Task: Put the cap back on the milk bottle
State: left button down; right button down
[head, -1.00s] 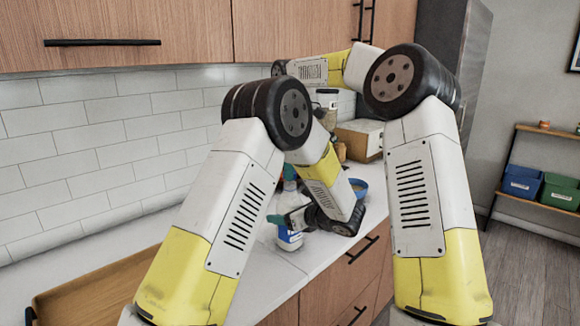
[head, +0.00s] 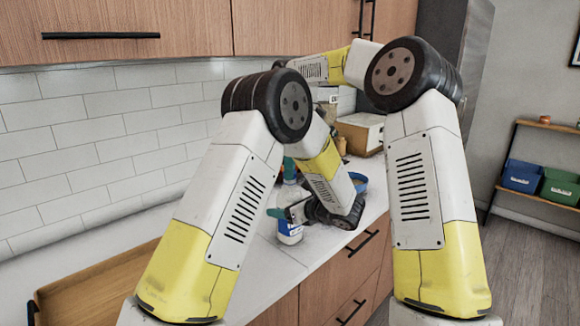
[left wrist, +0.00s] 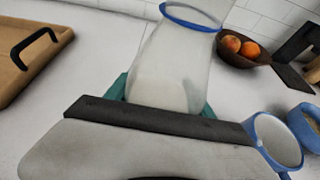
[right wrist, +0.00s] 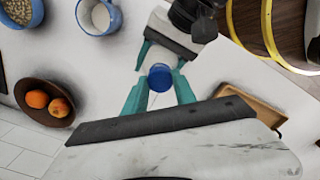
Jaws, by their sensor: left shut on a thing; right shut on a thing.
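The milk bottle (left wrist: 180,60) is translucent with a blue ring around its neck. My left gripper (left wrist: 163,98) is shut on its body; the bottle's top is cut off in the left wrist view. In the head view the bottle (head: 290,232) stands at the counter, with my left gripper (head: 287,212) around it. My right gripper (right wrist: 159,84) is shut on the blue cap (right wrist: 160,78), seen between its teal fingertips. It is above the bottle, and the cap covers the bottle in the right wrist view. I cannot tell whether cap and neck touch.
A wooden tray (left wrist: 30,60) lies on the counter, left of the bottle. A brown bowl with oranges (right wrist: 30,90), a blue-rimmed mug (right wrist: 100,15) and a blue bowl (right wrist: 22,12) stand nearby. A cardboard box (head: 360,131) is farther back.

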jog(key=shift+f, duration=0.35)
